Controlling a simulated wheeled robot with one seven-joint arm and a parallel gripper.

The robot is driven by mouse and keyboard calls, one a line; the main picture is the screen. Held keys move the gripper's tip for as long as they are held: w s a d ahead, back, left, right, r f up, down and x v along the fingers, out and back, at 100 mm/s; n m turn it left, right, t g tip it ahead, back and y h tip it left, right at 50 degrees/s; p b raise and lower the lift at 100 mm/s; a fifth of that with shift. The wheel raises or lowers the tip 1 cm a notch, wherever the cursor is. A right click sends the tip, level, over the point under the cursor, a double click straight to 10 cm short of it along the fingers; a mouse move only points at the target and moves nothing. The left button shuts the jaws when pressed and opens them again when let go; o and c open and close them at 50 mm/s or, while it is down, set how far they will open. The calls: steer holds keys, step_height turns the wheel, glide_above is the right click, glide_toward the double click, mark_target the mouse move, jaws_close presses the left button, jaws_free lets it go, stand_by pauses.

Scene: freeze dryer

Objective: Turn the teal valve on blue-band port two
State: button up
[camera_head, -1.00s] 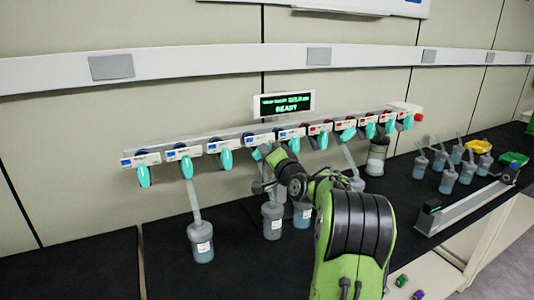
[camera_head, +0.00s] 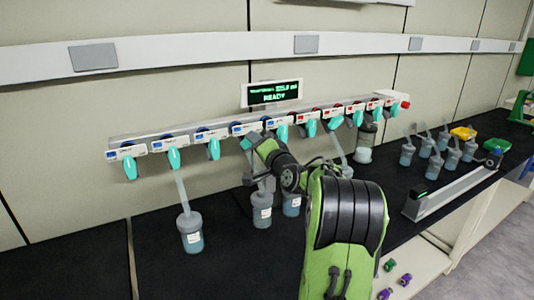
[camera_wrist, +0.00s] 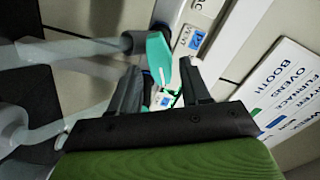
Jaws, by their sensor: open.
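A row of teal valves hangs from the port manifold (camera_head: 215,134) on the wall. Its left ports have blue labels and its right ports red ones. The second valve from the left (camera_head: 174,158) hangs down with a flask (camera_head: 191,234) below it. My gripper (camera_wrist: 160,88) is open. In the wrist view one teal valve handle (camera_wrist: 158,58) lies just ahead of and between its fingertips, beside a blue-marked label. I see no clear grip on it.
A display (camera_head: 273,93) reading READY stands above the manifold. More flasks (camera_head: 262,210) hang close by my arm. The bench front at left is clear.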

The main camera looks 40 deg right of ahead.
steer(key=b+v, duration=0.2)
steer(key=v, duration=1.2)
steer(key=shift+s, duration=0.2)
steer(key=shift+a, duration=0.1)
steer(key=a+f+n+g+y, duration=0.2)
steer(key=a+n, duration=0.1)
steer(key=a, duration=0.5)
steer(key=a+f+n+g+y+p, duration=0.15)
steer(key=a+n, duration=0.25)
steer(key=a, duration=0.4)
steer(key=a+f+n+g+y, duration=0.2)
steer(key=a+n+g, duration=0.1)
steer(key=a, duration=0.5)
steer(key=s+a+f+n+g, duration=0.2)
steer(key=s+a, duration=0.1)
steer(key=s, duration=0.5)
steer(key=s+a+f+n+g+p, duration=0.1)
steer(key=s+a+f+n+g, duration=0.2)
steer(key=s, duration=0.5)
steer(key=shift+s+a, duration=0.35)
steer(key=shift+f+h, duration=0.1)
steer(key=shift+h, duration=0.15)
